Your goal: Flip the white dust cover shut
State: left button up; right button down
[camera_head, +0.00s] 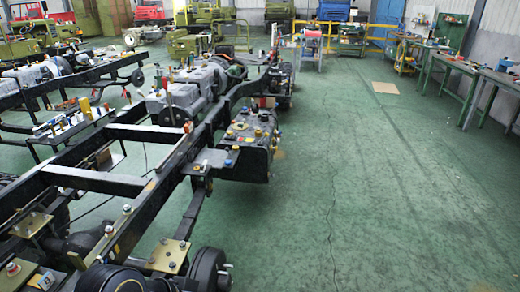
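I cannot make out a white dust cover for certain in the head view. A long black chassis frame (143,133) runs from the lower left toward the upper middle. A black box-like unit (252,148) with small coloured caps is fixed to its right side. Pale grey engine or gearbox housings (205,77) sit on the frame farther back. Neither of my grippers is in view.
More chassis frames stand at the left. The green floor (390,200) to the right is clear, with a brown flat sheet (385,87) farther back. Workbenches (450,70) line the right wall. Green and yellow vehicles (210,25) and a blue door (388,20) are at the back.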

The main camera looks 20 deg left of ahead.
aim_at(203, 167)
jog(key=i+l+z, duration=0.1)
jog(key=i, duration=0.4)
jog(key=i+l+z, duration=0.1)
jog(key=i, duration=0.4)
jog(key=i+u, duration=0.3)
jog(key=u, duration=0.15)
jog(key=i+l+u, duration=0.1)
jog(key=i+u, duration=0.3)
jog(key=i+l+u, duration=0.15)
jog(key=u, duration=0.3)
jog(key=i+u, duration=0.2)
jog(key=u, duration=0.25)
jog(key=i+u, duration=0.2)
jog(key=u, duration=0.2)
jog(key=i+l+u, duration=0.15)
jog(key=u, duration=0.3)
jog(key=i+l+u, duration=0.2)
jog(key=u, duration=0.25)
jog(key=i+l+u, duration=0.1)
jog(key=u, duration=0.35)
jog(key=i+l+u, duration=0.1)
jog(key=l+u, duration=0.3)
jog(key=i+l+u, duration=0.15)
jog(key=u, duration=0.15)
jog(key=k+l, duration=0.05)
jog(key=l, duration=0.05)
